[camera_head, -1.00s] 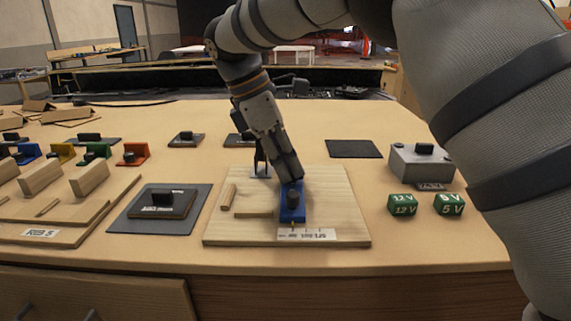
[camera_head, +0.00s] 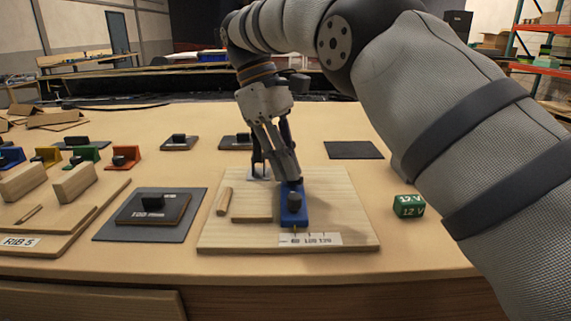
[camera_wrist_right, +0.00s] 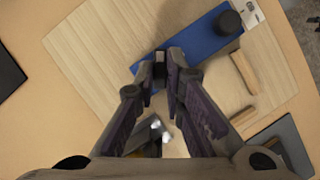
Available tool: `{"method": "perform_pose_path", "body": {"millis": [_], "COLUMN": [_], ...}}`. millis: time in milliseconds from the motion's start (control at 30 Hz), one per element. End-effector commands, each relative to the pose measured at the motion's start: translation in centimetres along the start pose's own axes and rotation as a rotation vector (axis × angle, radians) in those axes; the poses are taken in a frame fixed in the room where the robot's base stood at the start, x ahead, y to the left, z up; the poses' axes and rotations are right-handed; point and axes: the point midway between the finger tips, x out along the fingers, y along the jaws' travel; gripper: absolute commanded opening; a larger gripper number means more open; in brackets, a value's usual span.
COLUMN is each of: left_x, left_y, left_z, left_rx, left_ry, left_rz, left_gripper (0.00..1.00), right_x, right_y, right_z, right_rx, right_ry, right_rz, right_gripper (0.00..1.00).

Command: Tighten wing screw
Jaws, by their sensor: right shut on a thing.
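A long blue block (camera_head: 294,210) lies on the light wooden board in the middle of the table. A black round knob (camera_head: 295,200) stands on its near end and also shows in the right wrist view (camera_wrist_right: 230,22). My right gripper (camera_head: 288,181) reaches down to the far end of the blue block. In the right wrist view its fingertips (camera_wrist_right: 169,72) are close together over that end, shut on a small dark part, which I take to be the wing screw. The fingers hide most of it. My left gripper is in neither view.
The wooden board (camera_head: 345,215) carries a small wooden peg (camera_head: 224,201), a wooden bar and a printed scale (camera_head: 310,239). A dark mat (camera_head: 110,228) lies at left, a green 12 V block (camera_head: 408,206) at right. My right arm covers the table's right side.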

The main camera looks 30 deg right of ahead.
Motion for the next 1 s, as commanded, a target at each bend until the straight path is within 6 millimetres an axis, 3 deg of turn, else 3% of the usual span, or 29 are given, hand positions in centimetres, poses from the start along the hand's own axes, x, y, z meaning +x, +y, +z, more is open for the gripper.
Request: {"method": "perform_pose_path", "body": {"millis": [667, 700, 767, 1000], "left_x": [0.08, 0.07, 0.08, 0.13], "left_y": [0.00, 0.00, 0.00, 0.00], "left_z": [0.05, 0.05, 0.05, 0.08], "left_rx": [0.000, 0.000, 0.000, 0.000], "left_ry": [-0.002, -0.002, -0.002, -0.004], "left_rz": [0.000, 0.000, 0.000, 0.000], "left_gripper": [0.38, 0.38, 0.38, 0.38], "right_x": [-0.51, -0.51, -0.48, -0.24], "right_y": [0.17, 0.17, 0.16, 0.11], "right_z": [0.23, 0.23, 0.22, 0.12], "right_rx": [0.053, 0.053, 0.053, 0.051], "right_ry": [0.010, 0.010, 0.010, 0.005], "right_rz": [-0.013, -0.014, -0.014, -0.017], "right_gripper": [0.00, 0.17, 0.31, 0.31]}}
